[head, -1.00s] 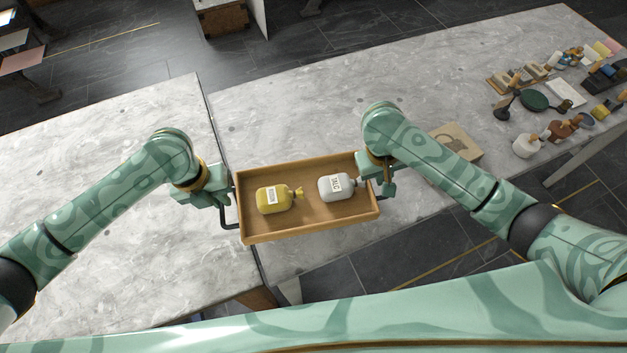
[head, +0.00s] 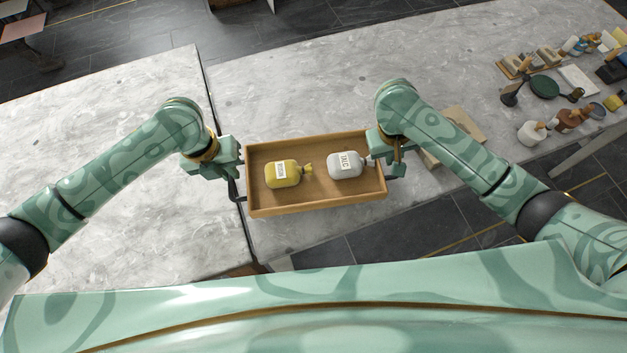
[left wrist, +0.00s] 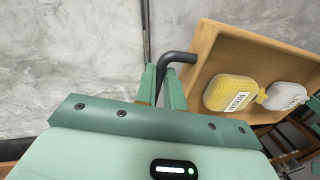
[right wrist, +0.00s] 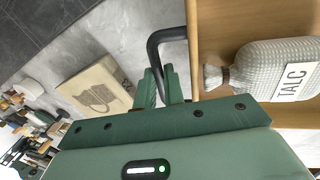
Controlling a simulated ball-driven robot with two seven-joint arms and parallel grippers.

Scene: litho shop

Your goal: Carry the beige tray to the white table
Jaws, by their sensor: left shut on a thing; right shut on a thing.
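The beige tray (head: 320,205) is a shallow wooden box with a dark handle at each end. In the head view it is held between my two grippers, over the front edge of the grey marbled tables. A yellow bag labelled rosin (head: 283,174) and a white bag labelled TALC (head: 345,165) lie in it. My left gripper (head: 235,172) is shut on the left handle, which shows in the left wrist view (left wrist: 178,57). My right gripper (head: 388,160) is shut on the right handle, seen in the right wrist view (right wrist: 155,45). I cannot tell which table is the white one.
Two pale marbled tabletops meet at a seam: a left one (head: 90,150) and a right one (head: 300,80). A flat beige package (head: 455,135) lies right of my right gripper. Several bottles and tools crowd the far right. The right table's middle is clear.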

